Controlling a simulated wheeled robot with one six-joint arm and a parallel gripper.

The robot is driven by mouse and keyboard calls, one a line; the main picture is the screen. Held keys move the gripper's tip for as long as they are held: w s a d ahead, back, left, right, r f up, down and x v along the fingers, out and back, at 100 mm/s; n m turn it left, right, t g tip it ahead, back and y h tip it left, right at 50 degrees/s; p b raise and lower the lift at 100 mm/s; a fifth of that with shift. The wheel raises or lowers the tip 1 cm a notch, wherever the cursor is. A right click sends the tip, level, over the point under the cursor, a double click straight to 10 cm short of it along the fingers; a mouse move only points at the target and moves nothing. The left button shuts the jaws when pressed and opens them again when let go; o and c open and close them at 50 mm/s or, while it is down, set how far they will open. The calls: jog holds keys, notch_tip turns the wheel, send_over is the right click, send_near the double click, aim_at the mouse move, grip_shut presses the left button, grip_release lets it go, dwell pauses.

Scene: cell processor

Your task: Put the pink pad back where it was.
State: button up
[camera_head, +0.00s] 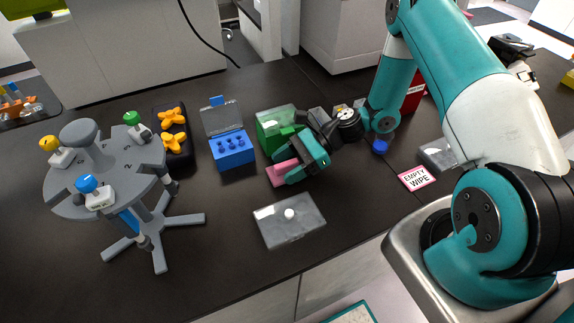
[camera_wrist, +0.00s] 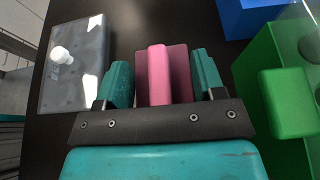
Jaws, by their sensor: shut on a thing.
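The pink pad (camera_head: 283,173) is a small pink block with a raised middle rib. It sits at my gripper (camera_head: 303,168) in the head view, between the green box and the grey plate.
A clear-lidded grey plate (camera_head: 289,220) with a white knob lies in front. A green box (camera_head: 277,130) and a blue box (camera_head: 232,150) stand behind and left. A grey carousel (camera_head: 105,165) is at left. An "EMPTY WIPE" label (camera_head: 416,178) lies right.

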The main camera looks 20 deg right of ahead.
jog(key=shift+f, duration=0.5)
jog(key=shift+f, duration=0.1)
jog(key=o, duration=1.3)
